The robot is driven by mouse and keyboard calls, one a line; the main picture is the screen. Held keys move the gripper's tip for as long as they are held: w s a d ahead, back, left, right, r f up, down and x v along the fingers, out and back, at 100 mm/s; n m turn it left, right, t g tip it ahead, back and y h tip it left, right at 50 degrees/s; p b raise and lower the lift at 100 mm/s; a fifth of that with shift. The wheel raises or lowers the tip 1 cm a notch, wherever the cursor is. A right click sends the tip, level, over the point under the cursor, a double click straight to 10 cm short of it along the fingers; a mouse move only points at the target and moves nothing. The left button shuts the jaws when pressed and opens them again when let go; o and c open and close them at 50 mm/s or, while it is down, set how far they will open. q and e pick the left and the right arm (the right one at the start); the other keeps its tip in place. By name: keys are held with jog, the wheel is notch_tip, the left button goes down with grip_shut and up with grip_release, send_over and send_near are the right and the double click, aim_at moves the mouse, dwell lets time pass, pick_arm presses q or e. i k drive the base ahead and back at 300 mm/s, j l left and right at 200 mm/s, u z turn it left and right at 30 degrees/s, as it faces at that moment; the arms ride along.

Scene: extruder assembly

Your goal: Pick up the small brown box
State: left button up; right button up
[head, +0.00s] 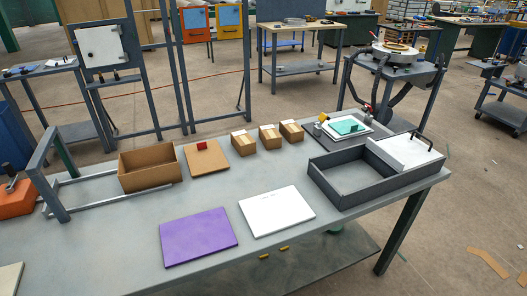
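Three small brown boxes stand in a row on the workbench, in the back middle of the head view. They are the left one (243,145), the middle one (270,139) and the right one (291,133). Each looks closed, with a pale patch on top. A larger open brown box (151,179) sits to their left and looks empty inside. Neither of my grippers is in view, so their state is hidden.
The grey workbench (110,245) also holds a brown board (208,158) with a red piece, a purple panel (198,237), a white panel (277,212) and a dark walled tray (345,197). A grey metal frame (48,175) rises at the left.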

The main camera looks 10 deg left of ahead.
aim_at(243, 143)
jog(key=i+l+u, duration=0.25)
jog(key=i, duration=0.3)
jog(key=i+l+u, duration=0.25)
jog(key=i+l, duration=0.15)
jog(key=i, duration=0.1)
